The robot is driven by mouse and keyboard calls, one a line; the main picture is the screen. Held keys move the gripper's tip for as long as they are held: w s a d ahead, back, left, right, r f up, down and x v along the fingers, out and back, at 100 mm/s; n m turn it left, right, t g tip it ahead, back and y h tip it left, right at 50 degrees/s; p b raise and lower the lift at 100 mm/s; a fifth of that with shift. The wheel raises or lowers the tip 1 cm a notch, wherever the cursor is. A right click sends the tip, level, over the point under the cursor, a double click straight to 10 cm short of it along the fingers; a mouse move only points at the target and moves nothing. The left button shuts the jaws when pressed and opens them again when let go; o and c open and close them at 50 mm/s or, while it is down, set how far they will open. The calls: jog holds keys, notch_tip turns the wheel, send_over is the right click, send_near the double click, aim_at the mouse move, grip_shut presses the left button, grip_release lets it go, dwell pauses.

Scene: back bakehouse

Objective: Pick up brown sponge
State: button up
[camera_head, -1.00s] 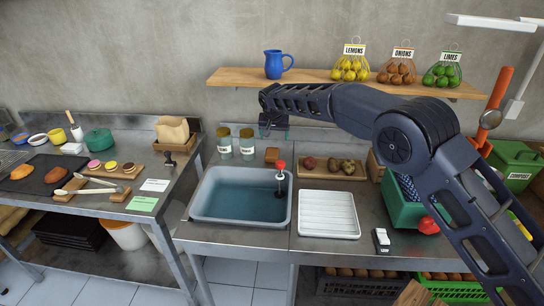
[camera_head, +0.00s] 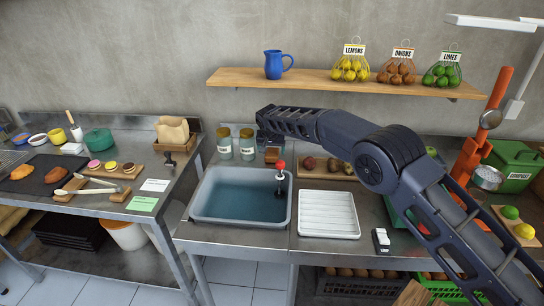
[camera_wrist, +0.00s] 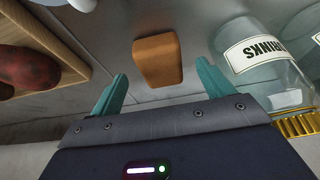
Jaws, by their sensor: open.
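The brown sponge (camera_head: 272,155) is a small block on the metal counter behind the sink basin, beside the labelled glass jars. In the wrist view the sponge (camera_wrist: 157,60) lies ahead of my gripper (camera_wrist: 160,88), roughly centred between its two teal fingers. The fingers are spread and empty, apart from the sponge. In the head view my gripper (camera_head: 273,140) is at the end of my arm, above the sponge and partly in front of it.
Glass jars (camera_head: 224,143) stand close left of the sponge. A wooden board (camera_head: 345,178) with dark vegetables is on its right. The grey sink basin (camera_head: 203,211), holding water and a red-topped tool (camera_head: 280,165), lies in front. A wooden shelf (camera_head: 318,83) runs above.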

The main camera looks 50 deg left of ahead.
aim_at(272, 154)
jog(key=shift+x, duration=1.5)
jog(key=c, duration=1)
jog(key=shift+c, duration=0.2)
jog(key=shift+r, duration=0.1)
notch_tip(272, 154, up, 10)
jog(key=shift+o, duration=1.4)
jog(key=shift+c, duration=1.2)
jog(key=shift+d, duration=0.15)
